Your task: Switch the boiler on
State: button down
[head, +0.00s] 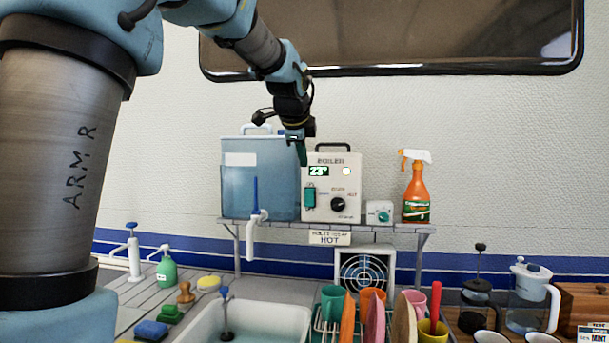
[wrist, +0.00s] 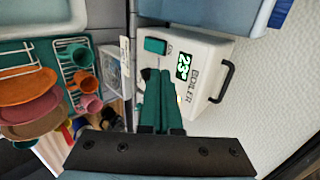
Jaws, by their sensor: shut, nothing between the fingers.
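The boiler (head: 327,224) is a white box on the shelf, with a display reading 23°, a dark dial (head: 338,203) and a small pale light at its upper right. Its teal switch (head: 309,196) is at the left of the front. The boiler (wrist: 215,50) lies sideways in the wrist view, with the switch (wrist: 155,46) just beyond my fingertips. My gripper (head: 302,158) is shut and empty at the boiler's upper left corner, above the switch.
A blue water tank (head: 260,185) stands left of the boiler. A small white box (head: 379,212) and an orange spray bottle (head: 416,194) stand to the right. Below are the sink (head: 205,318) and a dish rack with plates and cups.

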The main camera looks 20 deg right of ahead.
jog(key=shift+v, duration=1.25)
jog(key=shift+w+r, duration=0.15)
